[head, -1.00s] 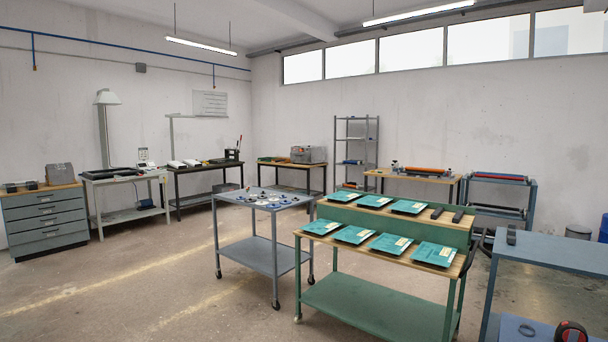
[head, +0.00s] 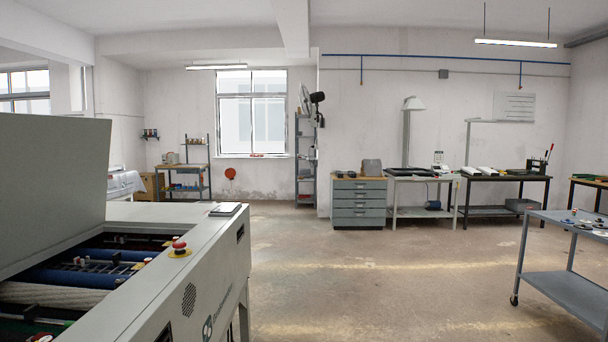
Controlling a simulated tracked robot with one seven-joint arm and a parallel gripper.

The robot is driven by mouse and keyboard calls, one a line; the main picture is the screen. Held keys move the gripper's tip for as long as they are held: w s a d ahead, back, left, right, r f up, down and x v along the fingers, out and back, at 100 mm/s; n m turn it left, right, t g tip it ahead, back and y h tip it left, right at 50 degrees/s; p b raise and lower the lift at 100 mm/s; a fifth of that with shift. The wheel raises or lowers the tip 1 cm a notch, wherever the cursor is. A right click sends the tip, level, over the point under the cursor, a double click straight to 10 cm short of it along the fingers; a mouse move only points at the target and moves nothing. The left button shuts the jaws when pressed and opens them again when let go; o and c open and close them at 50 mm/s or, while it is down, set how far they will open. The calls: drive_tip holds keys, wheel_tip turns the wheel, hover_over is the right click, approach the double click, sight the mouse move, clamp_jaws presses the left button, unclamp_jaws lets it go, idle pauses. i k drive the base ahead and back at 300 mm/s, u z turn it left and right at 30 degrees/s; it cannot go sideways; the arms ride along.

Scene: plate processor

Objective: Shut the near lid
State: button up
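The near lid (head: 50,180) of the plate processor is a large pale grey panel at the left of the head view. It stands raised and tilted back above the machine's body (head: 215,265). Below it the open top shows blue rollers (head: 75,278), a pale roller (head: 60,296) and other dark parts inside. A red emergency button (head: 179,245) on a yellow base sits on the machine's top edge. The lid's left end is cut off by the frame. My gripper is not in view.
The floor (head: 330,270) right of the machine is clear. A grey trolley (head: 565,285) stands at the right. A drawer cabinet (head: 359,203) and benches line the back wall.

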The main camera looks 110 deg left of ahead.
sight(54, 169)
drive_tip(key=u, duration=0.25)
drive_tip(key=k, duration=0.2)
drive_tip(key=u, duration=1)
drive_tip(key=k, duration=2.75)
drive_tip(key=i, duration=0.15)
drive_tip(key=u, duration=2.3)
